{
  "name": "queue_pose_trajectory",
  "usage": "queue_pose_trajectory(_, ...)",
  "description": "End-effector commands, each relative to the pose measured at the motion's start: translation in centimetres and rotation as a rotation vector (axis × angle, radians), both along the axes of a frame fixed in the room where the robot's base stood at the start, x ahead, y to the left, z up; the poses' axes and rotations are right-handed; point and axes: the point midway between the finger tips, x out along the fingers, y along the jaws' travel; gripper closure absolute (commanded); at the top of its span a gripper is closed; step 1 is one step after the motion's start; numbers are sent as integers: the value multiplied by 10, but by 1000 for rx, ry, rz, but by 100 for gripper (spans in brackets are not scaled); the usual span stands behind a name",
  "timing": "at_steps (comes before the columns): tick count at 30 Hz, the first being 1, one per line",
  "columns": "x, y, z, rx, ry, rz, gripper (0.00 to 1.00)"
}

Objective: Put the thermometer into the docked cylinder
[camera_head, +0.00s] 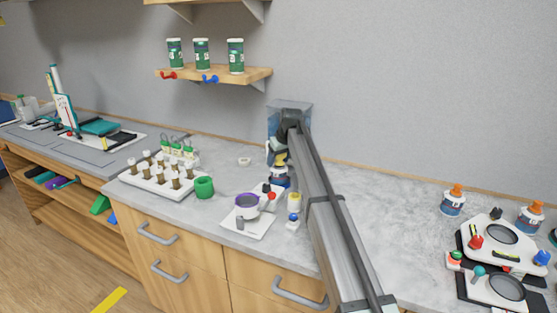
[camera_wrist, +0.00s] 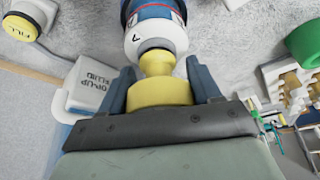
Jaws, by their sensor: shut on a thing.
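My gripper (camera_wrist: 160,95) is shut on a yellow-headed piece (camera_wrist: 160,92), which I take to be the thermometer; no shaft or scale shows. Its narrower yellow neck lines up with the dark grey collar of a white and blue cylinder-shaped body (camera_wrist: 155,32). I cannot tell whether the two are touching, joined or apart. My gripper's fingers are mostly hidden there. Which thing is the docked cylinder is not certain.
A clear bluish box (camera_head: 291,108) stands behind my arm's end. A purple-rimmed cup (camera_head: 247,203) is close in front, on a white plate. A green cup (camera_head: 204,187) and a white rack (camera_head: 157,181) of vials stand left. The counter right of my arm is partly clear.

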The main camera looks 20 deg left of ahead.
Motion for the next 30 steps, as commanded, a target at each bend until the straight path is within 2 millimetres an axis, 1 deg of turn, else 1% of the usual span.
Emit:
queue_pose_trajectory(9,0,0,-2,1,-1,0,72)
queue_pose_trajectory(26,-1,0,-17,-4,5,1,72)
queue_pose_trajectory(27,-1,-1,-18,-5,5,1,34)
queue_pose_trajectory(30,-1,-1,-18,-5,5,1,25)
